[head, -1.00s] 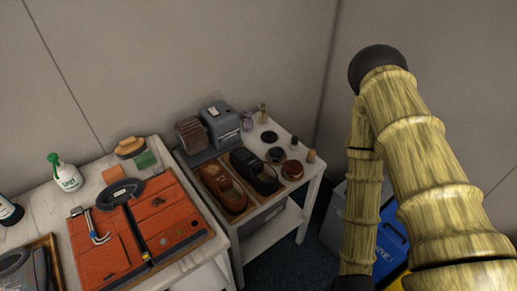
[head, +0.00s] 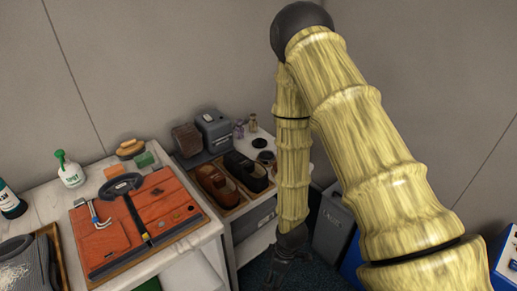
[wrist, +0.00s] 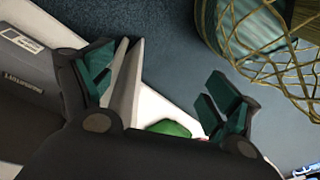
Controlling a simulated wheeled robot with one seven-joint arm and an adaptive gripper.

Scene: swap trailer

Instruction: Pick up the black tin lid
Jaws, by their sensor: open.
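A flat black disc that looks like the tin lid (head: 259,142) lies on the white side table (head: 240,226), near its back. A dark round tin (head: 266,157) sits just in front of it, partly hidden by my arm. My gripper (head: 287,262) hangs low in front of the table's right side, below the tabletop and well apart from the lid. In the wrist view my gripper (wrist: 165,92) is open, with nothing between its fingers. The lid does not show in the wrist view.
Brown and black shoes (head: 218,184) stand in a wooden tray left of the lid. Small bottles (head: 252,122) stand behind it. A grey bin (head: 333,228) is right of the table.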

